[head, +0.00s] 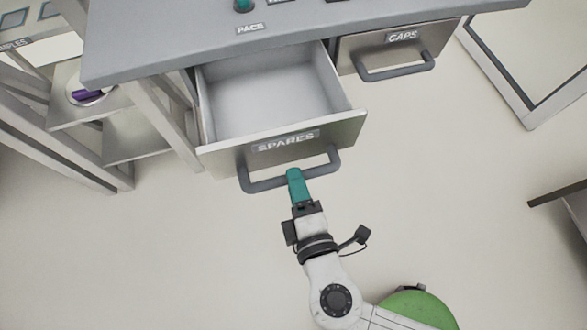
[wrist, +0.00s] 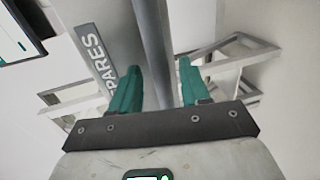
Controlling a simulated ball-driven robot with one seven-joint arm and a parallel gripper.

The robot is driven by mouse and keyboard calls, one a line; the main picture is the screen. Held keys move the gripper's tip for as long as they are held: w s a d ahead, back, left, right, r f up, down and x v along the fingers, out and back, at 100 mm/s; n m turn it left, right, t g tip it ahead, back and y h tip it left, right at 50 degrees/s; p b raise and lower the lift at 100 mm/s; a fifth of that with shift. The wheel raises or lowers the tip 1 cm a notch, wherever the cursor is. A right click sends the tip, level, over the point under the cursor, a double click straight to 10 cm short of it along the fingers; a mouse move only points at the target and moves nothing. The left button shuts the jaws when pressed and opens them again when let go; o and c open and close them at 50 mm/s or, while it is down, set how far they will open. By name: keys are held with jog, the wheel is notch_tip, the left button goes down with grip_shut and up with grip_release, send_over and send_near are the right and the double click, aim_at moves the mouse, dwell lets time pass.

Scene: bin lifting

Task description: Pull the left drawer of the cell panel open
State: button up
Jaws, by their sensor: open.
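The left drawer (head: 275,150), labelled SPARES, stands pulled well out of the panel. Its empty light interior shows from above in the head view. A grey bar handle (head: 262,185) runs across its front. My gripper (head: 294,172) is at the handle's middle. In the wrist view the handle bar (wrist: 153,50) passes between the two teal fingers of my gripper (wrist: 158,85). The fingers are apart, with a gap on each side of the bar. The SPARES label (wrist: 92,55) also shows there, to the left.
The right drawer (head: 393,50), labelled CAPS, is shut beside it. The grey panel top (head: 190,45) overhangs both. A shelf stand (head: 90,115) with a purple item (head: 88,94) is at the left. The floor in front is mostly clear. A dark-topped edge (head: 560,193) is at the right.

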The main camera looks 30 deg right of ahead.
jog(key=b+v, duration=0.1)
jog(key=v, duration=0.7)
dwell(0.4)
